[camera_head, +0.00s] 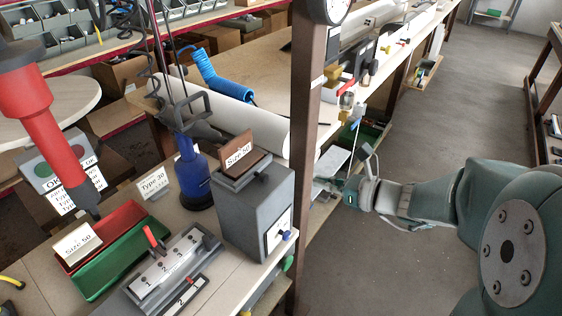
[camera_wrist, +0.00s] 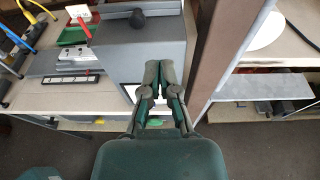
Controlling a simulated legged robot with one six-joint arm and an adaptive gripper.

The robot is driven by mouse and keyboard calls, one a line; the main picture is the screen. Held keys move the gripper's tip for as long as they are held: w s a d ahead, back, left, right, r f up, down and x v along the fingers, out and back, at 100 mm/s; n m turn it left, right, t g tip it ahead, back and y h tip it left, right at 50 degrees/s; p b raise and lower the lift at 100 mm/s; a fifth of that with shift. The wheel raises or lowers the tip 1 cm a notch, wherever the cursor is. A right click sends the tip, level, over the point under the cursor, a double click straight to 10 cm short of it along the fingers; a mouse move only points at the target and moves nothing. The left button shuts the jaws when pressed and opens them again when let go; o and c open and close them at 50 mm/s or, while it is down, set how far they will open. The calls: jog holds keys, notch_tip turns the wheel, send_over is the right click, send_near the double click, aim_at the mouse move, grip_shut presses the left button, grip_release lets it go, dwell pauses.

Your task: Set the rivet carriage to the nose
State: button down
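No part is labelled as a rivet carriage or nose, so I cannot tell for certain which they are. The fixture also shows in the wrist view (camera_wrist: 78,54), at upper left. My gripper (camera_head: 336,189) is right of the bench post, apart from the fixture. In the wrist view its two fingers (camera_wrist: 161,66) come together at the tips in front of the grey box, with nothing seen between them.
A grey box (camera_head: 252,212) with a "Size 50" block on top stands between fixture and post. The brown post (camera_head: 308,130) rises beside my gripper. Red and green trays (camera_head: 100,279), a blue bottle (camera_head: 192,180) and a hanging red tool (camera_head: 45,110) crowd the left. Floor at right is clear.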

send_near(268, 159)
jog(key=shift+h, duration=0.4)
jog(key=x, duration=0.7)
jog(key=shift+s+a+f, duration=0.1)
jog(key=shift+s+f, duration=0.1)
jog(key=shift+f, duration=0.15)
jog(key=shift+w+a, duration=0.25)
jog(key=shift+w+a, duration=0.8)
jog(key=shift+a, duration=0.3)
jog(key=shift+d+r, duration=0.1)
jog(key=shift+d, duration=0.1)
